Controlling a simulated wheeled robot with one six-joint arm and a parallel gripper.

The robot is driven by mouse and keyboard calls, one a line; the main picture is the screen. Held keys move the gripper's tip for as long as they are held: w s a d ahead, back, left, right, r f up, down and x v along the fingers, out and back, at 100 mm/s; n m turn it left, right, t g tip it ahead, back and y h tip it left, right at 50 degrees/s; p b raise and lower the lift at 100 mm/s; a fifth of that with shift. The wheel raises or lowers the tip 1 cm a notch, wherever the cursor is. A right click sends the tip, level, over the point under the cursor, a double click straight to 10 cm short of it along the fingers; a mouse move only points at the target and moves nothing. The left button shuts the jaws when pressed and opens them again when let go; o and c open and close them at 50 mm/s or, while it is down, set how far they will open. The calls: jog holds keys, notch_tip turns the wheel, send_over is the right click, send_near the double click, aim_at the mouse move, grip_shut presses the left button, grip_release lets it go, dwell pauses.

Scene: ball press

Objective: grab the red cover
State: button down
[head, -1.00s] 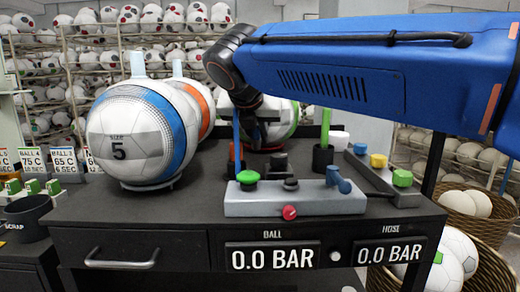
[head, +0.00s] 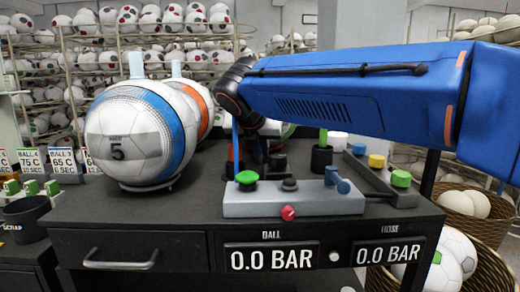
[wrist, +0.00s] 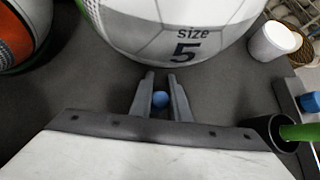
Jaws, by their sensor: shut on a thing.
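My gripper (wrist: 161,84) has its two grey fingers close together, with a small round blue thing (wrist: 160,99) between them. In the head view my gripper (head: 263,152) is low over the back of the dark bench, mostly hidden by my dark wrist joints. A blue rod (head: 236,135) stands just left of it; I cannot tell whether this is the held thing. I see no clear red cover. A dim reddish holder (head: 232,160) sits at the rod's foot, and a red knob (head: 288,212) is on the grey control box.
A size 5 ball (wrist: 185,30) is just beyond the fingers. Another ball (head: 140,135) stands at the bench's left. The control box (head: 260,203) is at the front, with a green button (head: 246,178). A green rod (wrist: 300,131) stands in a black cup at right.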

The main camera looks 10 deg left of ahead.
jog(key=c, duration=1.7)
grip_release()
jog(key=shift+f, duration=0.1)
jog(key=shift+o, duration=0.2)
jog(key=shift+s+r, duration=0.2)
jog(key=shift+r, duration=0.1)
jog(key=v, duration=1)
jog(key=shift+s+r, duration=0.25)
jog(key=shift+o, duration=0.6)
jog(key=shift+s+r, duration=0.3)
